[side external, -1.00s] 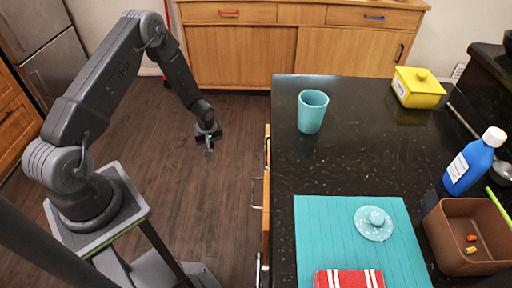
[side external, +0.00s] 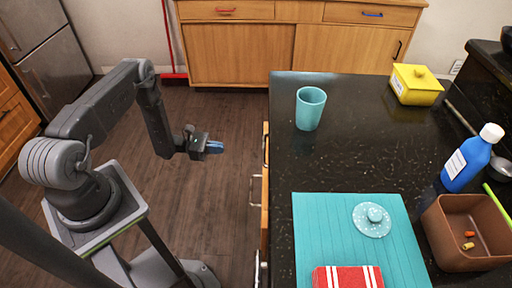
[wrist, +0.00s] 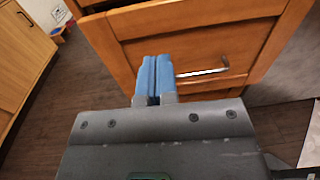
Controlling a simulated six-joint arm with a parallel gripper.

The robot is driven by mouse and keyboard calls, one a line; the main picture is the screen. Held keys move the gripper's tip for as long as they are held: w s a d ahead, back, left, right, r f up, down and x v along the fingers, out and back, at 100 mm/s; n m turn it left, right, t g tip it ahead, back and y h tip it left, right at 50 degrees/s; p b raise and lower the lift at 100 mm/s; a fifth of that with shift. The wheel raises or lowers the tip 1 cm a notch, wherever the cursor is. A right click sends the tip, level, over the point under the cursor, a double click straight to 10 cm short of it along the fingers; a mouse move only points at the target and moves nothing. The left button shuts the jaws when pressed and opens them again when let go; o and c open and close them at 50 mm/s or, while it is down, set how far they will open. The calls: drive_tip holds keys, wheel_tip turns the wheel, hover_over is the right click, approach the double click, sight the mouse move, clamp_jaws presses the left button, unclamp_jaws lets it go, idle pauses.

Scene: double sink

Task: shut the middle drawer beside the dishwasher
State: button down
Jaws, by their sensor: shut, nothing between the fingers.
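My gripper (side external: 214,147) has blue fingers pressed together and empty. It is in the air left of the black counter, apart from the wooden drawer fronts (side external: 265,215) on the counter's left side. These fronts show nearly edge-on, with metal handles sticking out to the left. In the wrist view, my shut fingers (wrist: 155,62) point towards a framed wooden drawer front (wrist: 190,48) with a metal bar handle (wrist: 202,72) right of the fingertips. I cannot tell which drawer this is or how far it stands out. The dishwasher is not clearly visible.
The black counter (side external: 370,160) holds a teal cup (side external: 310,108), teal mat (side external: 325,235), yellow pot (side external: 416,84), blue bottle (side external: 470,160) and brown bin (side external: 448,245). A wooden cabinet (side external: 240,55) stands behind. The dark wooden floor (side external: 215,200) is clear between my arm and the drawers.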

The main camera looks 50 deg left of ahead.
drive_tip(key=w+d+t, duration=0.1)
drive_tip(key=w+d, duration=0.8)
drive_tip(key=w, duration=0.1)
idle(0.4)
